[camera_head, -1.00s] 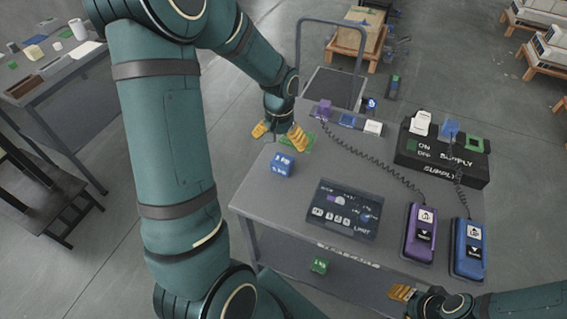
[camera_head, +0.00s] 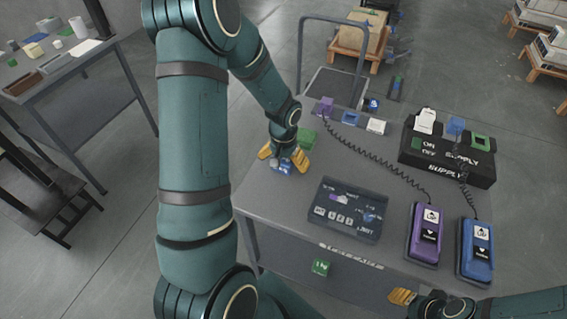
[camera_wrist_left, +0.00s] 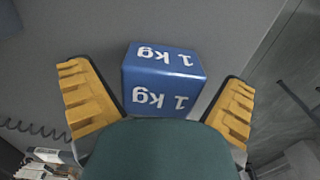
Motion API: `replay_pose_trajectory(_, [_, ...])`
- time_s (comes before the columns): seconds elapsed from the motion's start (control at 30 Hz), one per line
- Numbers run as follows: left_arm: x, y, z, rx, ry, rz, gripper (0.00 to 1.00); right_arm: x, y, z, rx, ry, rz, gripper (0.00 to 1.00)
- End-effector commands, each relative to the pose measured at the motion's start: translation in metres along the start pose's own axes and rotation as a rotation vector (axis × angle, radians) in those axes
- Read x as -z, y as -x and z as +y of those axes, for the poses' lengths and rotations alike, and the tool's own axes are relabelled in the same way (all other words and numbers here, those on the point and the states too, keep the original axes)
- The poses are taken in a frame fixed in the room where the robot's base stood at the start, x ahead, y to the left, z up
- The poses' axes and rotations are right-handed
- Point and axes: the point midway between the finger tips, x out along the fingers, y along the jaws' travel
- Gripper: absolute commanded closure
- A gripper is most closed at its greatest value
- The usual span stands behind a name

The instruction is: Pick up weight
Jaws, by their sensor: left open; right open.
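A blue cube weight (camera_head: 284,168) marked 1 kg stands on the grey table (camera_head: 262,205). The left wrist view shows the same weight (camera_wrist_left: 160,75) from close by, between the two yellow fingers. My left gripper (camera_head: 285,160) is open around the weight, with a gap on each side in the wrist view, and partly covers it in the head view. My right gripper (camera_head: 402,296) is open and empty at the table's front edge, low in the head view.
A green block (camera_head: 306,138) is just behind the left gripper. A dark limit panel (camera_head: 346,209) lies at the table's middle. Purple (camera_head: 424,234) and blue (camera_head: 477,252) handsets with coiled cords and a black supply box (camera_head: 447,160) fill the right side. A small green block (camera_head: 321,268) shows below the front edge.

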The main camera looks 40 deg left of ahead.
Motion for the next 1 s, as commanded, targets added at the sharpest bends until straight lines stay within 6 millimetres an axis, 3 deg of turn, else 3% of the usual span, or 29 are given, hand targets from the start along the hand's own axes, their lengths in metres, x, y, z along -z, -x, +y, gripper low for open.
replay_pose_trajectory(0.07, [0.0, 0.001, 0.0, 0.0, 0.0, 0.001, 0.0, 0.0, 0.001, 0.0, 0.0, 0.0, 0.0, 0.53])
replay_pose_trajectory(0.1, [0.0, 0.001, 0.0, 0.0, 0.0, 0.001, 0.07, 0.0, 0.001, 0.0, 0.0, 0.0, 0.0, 0.53])
replay_pose_trajectory(0.3, [0.0, 0.001, 0.0, 0.0, 0.0, 0.001, 0.77, 0.0, 0.001, 0.0, 0.0, 0.0, 0.0, 0.53])
replay_pose_trajectory(0.73, [0.002, 0.007, 0.0, 0.0, 0.0, 0.006, 0.79, 0.0, 0.002, -0.001, 0.0, 0.0, 0.0, 0.53])
replay_pose_trajectory(1.0, [0.002, 0.046, 0.0, 0.0, 0.0, 0.008, 0.79, -0.001, 0.011, -0.004, 0.0, -0.001, -0.004, 0.53])
